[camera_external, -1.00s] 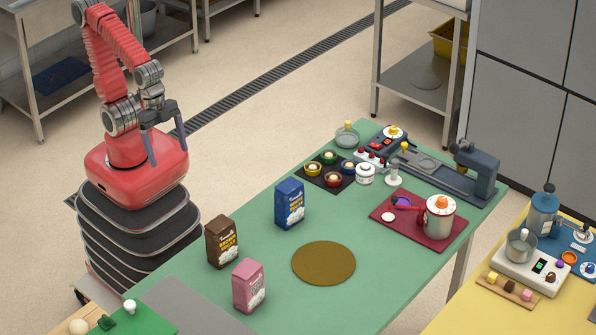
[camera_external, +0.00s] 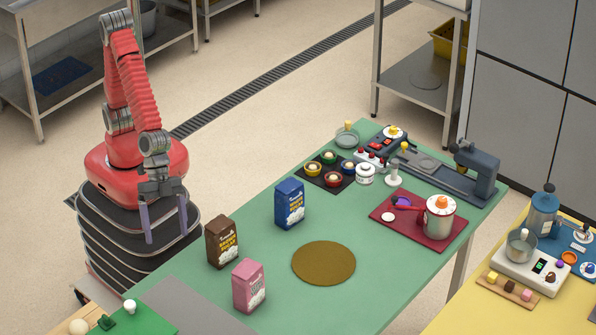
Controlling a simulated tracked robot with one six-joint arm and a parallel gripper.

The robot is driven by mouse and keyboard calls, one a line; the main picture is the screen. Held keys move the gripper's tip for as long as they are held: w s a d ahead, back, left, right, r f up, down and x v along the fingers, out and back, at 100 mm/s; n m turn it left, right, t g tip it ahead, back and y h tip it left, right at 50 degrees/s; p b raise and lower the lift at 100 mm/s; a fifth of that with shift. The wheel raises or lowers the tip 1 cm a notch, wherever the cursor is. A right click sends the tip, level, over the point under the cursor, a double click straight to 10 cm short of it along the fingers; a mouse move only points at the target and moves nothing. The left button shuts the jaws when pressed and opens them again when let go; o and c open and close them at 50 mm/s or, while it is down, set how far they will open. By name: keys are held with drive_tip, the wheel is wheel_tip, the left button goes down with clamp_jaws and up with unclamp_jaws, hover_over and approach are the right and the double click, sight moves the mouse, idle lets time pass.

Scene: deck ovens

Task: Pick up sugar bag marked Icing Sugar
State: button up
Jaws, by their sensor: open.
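Three sugar bags stand upright on the green table (camera_external: 370,255): a brown bag (camera_external: 222,242), a blue bag (camera_external: 289,203) and a pink bag (camera_external: 249,286). Each has a white picture patch and lettering on its front. The lettering is too small for me to tell which one is marked Icing Sugar. My gripper (camera_external: 165,236) is open and empty, with its fingers pointing down. It hangs in front of my base, left of the brown bag and apart from all the bags.
A flat brown disc (camera_external: 324,263) lies right of the bags. A black tray (camera_external: 325,178) with small bowls, a white jar (camera_external: 365,174) and a red mat (camera_external: 459,237) with a pot (camera_external: 439,216) stand farther back. The table between disc and red mat is clear.

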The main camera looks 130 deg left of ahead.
drive_tip(key=w+d+f+t, duration=0.1)
drive_tip(key=w, duration=0.2)
drive_tip(key=w+d+f+t, duration=0.1)
drive_tip(key=w+d, duration=0.1)
drive_tip(key=w, duration=0.1)
drive_tip(key=w+d+f, duration=0.1)
drive_tip(key=w, duration=0.2)
drive_tip(key=shift+w+d+f+n+t, duration=0.15)
drive_tip(key=shift+d+f+n+t, duration=0.05)
drive_tip(key=shift+d+n+t, duration=0.2)
drive_tip(key=shift+n+t+y, duration=0.5)
drive_tip(key=shift+t+y, duration=0.2)
drive_tip(key=shift+t, duration=0.2)
drive_tip(key=w, duration=0.5)
drive_tip(key=shift+a, duration=0.15)
drive_tip(key=w+a+r+n+t+y, duration=0.1)
drive_tip(key=w+a+r+t+y, duration=0.1)
drive_tip(key=w+r, duration=0.15)
drive_tip(key=t+y, duration=0.2)
approach(243, 270)
drive_tip(key=f, duration=0.1)
drive_tip(key=shift+w+a+f, duration=0.2)
drive_tip(key=shift+w+a, duration=0.05)
drive_tip(key=shift+a, duration=0.2)
drive_tip(key=shift+x, duration=4.35)
drive_tip(key=shift+f, duration=0.1)
